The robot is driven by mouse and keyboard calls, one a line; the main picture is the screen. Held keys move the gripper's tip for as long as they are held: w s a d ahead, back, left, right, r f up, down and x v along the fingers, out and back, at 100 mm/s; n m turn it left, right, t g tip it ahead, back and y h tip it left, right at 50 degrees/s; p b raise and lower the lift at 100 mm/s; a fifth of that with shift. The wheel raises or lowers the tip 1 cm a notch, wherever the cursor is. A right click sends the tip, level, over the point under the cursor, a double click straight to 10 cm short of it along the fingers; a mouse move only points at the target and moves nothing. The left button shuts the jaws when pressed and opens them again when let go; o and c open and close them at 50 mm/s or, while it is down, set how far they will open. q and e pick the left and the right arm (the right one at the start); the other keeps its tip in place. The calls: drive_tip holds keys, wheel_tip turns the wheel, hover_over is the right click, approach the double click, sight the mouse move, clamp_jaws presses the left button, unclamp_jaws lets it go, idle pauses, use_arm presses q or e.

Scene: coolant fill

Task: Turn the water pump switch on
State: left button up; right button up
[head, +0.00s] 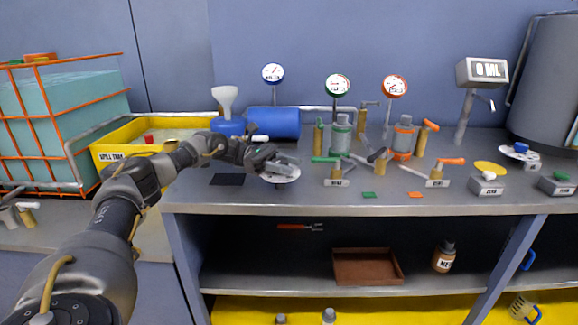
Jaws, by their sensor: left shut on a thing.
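My left gripper (268,160) reaches in from the left over the workbench. It is at a white round plate (290,179) with a grey part on it, near the bench's front edge. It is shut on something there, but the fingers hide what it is. No label reading water pump shows, so I cannot tell for sure which part is the switch. At the right, a grey box with a green knob (560,177) and a labelled grey box (487,186) under a yellow disc stand on the bench. My right gripper is not in view.
Valves with green (326,159) and orange (449,161) handles, gauges and two canisters crowd the bench middle. A blue cylinder (273,123) and white funnel (225,98) stand behind my gripper. A yellow spill tray (103,152) and caged water tank (72,110) are left.

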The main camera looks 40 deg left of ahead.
sight(287, 162)
use_arm(q)
drive_tip(key=shift+r, duration=0.1)
drive_tip(key=o, duration=1)
drive_tip(key=shift+w, duration=0.1)
wheel_tip(287, 162, up, 3)
drive_tip(key=shift+s+d+r+b, duration=0.2)
drive_tip(key=shift+s+d+r, duration=1.2)
drive_tip(key=shift+s+r, duration=0.4)
drive_tip(key=shift+s+d+r+b, duration=0.15)
drive_tip(key=shift+s+d+r, duration=1.25)
drive_tip(key=shift+s, duration=0.6)
drive_tip(key=shift+s+d+r+b, duration=0.2)
drive_tip(key=shift+s+d+r, duration=1.15)
drive_tip(key=shift+s+r, duration=0.45)
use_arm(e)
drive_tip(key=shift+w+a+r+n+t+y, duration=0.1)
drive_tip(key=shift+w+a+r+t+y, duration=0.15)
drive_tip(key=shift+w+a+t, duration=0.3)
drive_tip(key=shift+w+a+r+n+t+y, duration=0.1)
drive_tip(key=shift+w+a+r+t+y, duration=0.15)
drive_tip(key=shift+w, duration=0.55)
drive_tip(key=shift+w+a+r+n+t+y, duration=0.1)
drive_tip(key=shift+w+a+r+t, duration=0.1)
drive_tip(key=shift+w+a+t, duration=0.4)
use_arm(q)
drive_tip(key=shift+f, duration=0.1)
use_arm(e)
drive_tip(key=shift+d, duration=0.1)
